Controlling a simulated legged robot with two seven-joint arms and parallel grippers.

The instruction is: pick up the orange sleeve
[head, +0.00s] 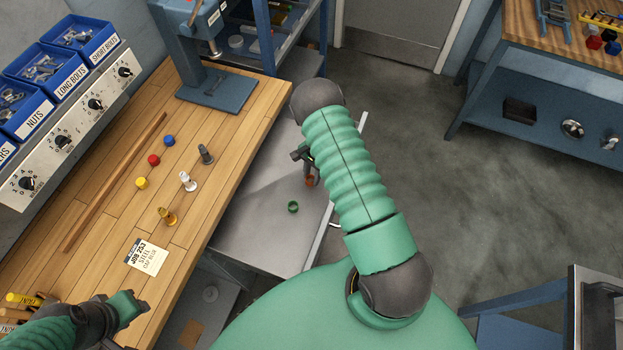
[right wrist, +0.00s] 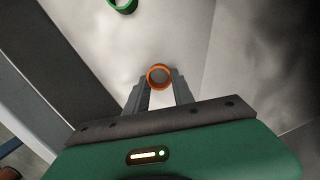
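The orange sleeve (right wrist: 159,77) is a short open ring, seen from above between the fingertips of my right gripper (right wrist: 160,90). One finger lies close on each side of it; I cannot tell whether they press on it. In the head view the sleeve (head: 309,182) shows small below my right gripper (head: 311,170), over the grey cart top (head: 255,215); whether it touches that top is unclear. A green sleeve (head: 293,207) stands apart on the cart top and shows at the top of the right wrist view (right wrist: 122,4). My left gripper (head: 135,305) is over the bench at lower left.
The wooden bench (head: 95,235) left of the cart holds red (head: 154,160), blue (head: 169,140) and yellow (head: 142,183) caps, several bolt-like pieces, a job card (head: 146,256) and a blue press stand (head: 217,88). The cart top around the green sleeve is clear.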

